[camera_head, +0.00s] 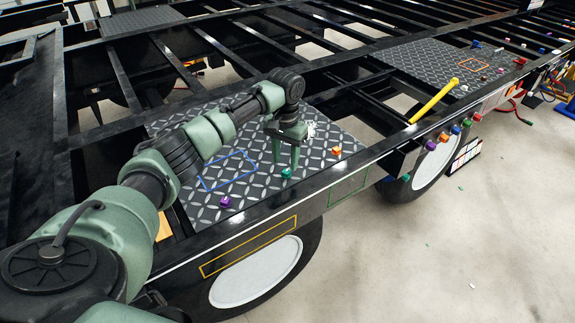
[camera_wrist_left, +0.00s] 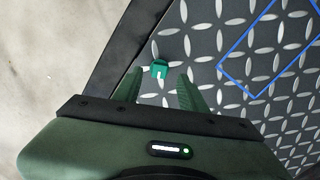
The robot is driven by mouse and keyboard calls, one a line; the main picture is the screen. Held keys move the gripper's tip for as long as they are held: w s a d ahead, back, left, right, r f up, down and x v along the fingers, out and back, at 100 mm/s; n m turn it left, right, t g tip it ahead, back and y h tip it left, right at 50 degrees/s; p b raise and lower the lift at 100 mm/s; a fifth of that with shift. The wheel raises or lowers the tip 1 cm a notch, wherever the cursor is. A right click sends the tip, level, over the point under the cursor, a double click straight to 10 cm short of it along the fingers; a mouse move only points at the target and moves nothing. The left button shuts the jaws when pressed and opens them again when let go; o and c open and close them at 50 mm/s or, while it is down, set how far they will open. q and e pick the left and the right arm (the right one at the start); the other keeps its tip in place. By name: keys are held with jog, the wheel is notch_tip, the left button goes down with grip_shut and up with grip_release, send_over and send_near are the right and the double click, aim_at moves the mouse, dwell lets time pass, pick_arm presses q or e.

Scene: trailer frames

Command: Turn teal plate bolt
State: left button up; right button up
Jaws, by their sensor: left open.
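The teal bolt (camera_head: 286,172) stands on a dark diamond-tread plate (camera_head: 320,165) near the plate's front edge. It also shows in the left wrist view (camera_wrist_left: 160,69), a little beyond the fingertips and roughly between their lines. My left gripper (camera_head: 286,160) is open with its fingers pointing down, close to the bolt. In the left wrist view the two fingers (camera_wrist_left: 158,84) are apart with nothing between them. I cannot tell the exact height of the fingertips over the bolt. My right gripper is not in view.
A purple bolt (camera_head: 225,202) and an orange bolt (camera_head: 336,151) stand on the same plate. A blue outline (camera_head: 229,171) marks the plate left of the gripper. The black frame rail (camera_head: 300,198) runs along the front. A yellow bar (camera_head: 434,101) lies farther right, with several coloured bolts nearby.

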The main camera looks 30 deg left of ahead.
aim_at(286, 172)
pick_arm(q)
notch_tip(286, 172, down, 4)
jog(key=shift+w+r, duration=0.1)
jog(key=shift+r, duration=0.05)
jog(key=shift+f, duration=0.3)
grip_shut()
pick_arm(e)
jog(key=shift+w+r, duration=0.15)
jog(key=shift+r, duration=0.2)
pick_arm(q)
jog(key=shift+p, duration=0.4)
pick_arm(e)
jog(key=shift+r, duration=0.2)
